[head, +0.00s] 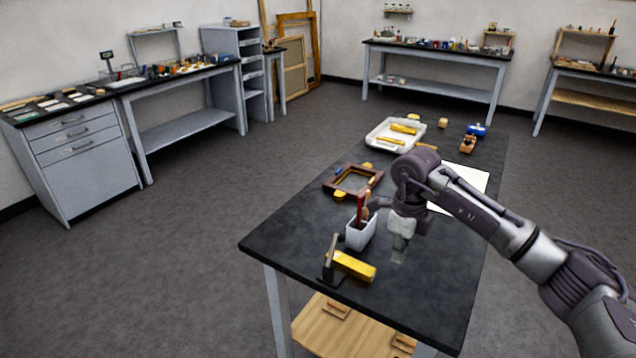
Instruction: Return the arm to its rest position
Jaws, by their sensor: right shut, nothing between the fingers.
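My right arm comes in from the right and reaches over the black-topped table (282,232). My right gripper (399,258) points down above the table's right side, to the right of the white cup. It is shut and holds nothing. It looks apart from the objects around it. My left gripper is not in view.
A white cup (360,237) with tools and a gold bar (354,266) by a dark stand (331,262) are near the gripper. Farther back are a brown frame (340,181), a white tray (372,139), white paper (473,177) and a blue item (477,130). Benches line the walls.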

